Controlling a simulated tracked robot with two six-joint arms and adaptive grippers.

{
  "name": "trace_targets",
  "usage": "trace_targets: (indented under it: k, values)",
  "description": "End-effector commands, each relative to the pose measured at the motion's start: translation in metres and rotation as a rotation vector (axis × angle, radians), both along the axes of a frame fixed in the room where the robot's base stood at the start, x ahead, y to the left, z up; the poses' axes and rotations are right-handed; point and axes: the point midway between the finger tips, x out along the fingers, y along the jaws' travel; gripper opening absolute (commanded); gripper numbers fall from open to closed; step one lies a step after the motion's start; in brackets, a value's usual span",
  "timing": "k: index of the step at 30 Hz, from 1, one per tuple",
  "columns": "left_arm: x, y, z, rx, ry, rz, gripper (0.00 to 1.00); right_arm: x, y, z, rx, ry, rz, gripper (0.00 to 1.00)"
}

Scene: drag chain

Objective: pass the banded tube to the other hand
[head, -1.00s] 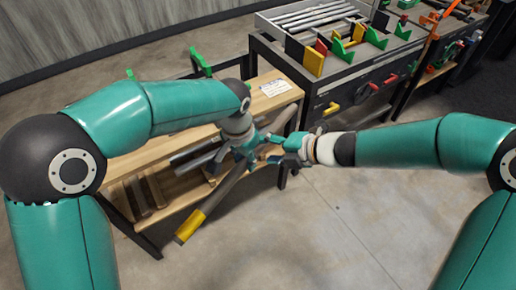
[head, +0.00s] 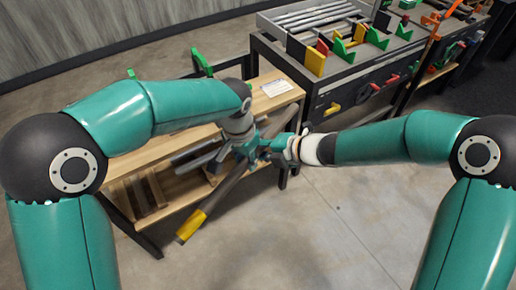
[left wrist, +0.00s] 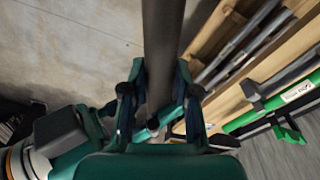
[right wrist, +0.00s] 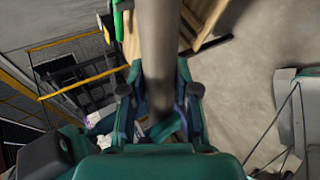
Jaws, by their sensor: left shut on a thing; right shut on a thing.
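The banded tube (head: 215,205) is a long dark grey tube with a yellow band at its lower left end. It slants in the air in front of the wooden bench. My left gripper (head: 246,147) is shut on it, and the tube runs between its fingers in the left wrist view (left wrist: 160,85). My right gripper (head: 270,147) is shut on the same tube, close beside the left one. The tube also stands between its fingers in the right wrist view (right wrist: 160,80). In the head view the two grippers overlap and hide the tube's gripped part.
The wooden bench (head: 150,164) carries other grey tubes (head: 195,160) behind the grippers. A label card (head: 276,88) lies on its top. A grey workbench (head: 350,70) with racks and coloured handles stands at the back right. The floor (head: 330,220) in front is clear.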

Motion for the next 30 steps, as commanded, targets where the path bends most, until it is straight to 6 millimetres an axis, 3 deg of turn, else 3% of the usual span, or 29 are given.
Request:
trace_targets:
  k: [5,6,11,23,30]
  values:
    - [0.0,0.0,0.001,0.0,-0.002,0.0,0.0,0.0,0.0,0.0,0.0,-0.001,0.001,0.0]
    - [0.0,0.0,0.001,0.0,-0.002,0.0,0.31,0.0,0.0,0.001,0.001,-0.002,0.001,0.0]
    - [0.0,0.0,0.001,0.0,-0.001,0.0,0.58,0.0,0.0,0.001,0.001,-0.002,0.001,0.0]
    - [0.0,0.0,0.004,0.0,-0.002,0.0,0.59,0.0,0.0,0.001,0.001,-0.002,-0.001,0.0]
    - [-0.002,0.002,0.035,-0.003,-0.005,0.0,0.59,0.0,0.0,0.001,0.001,-0.002,-0.001,0.0]
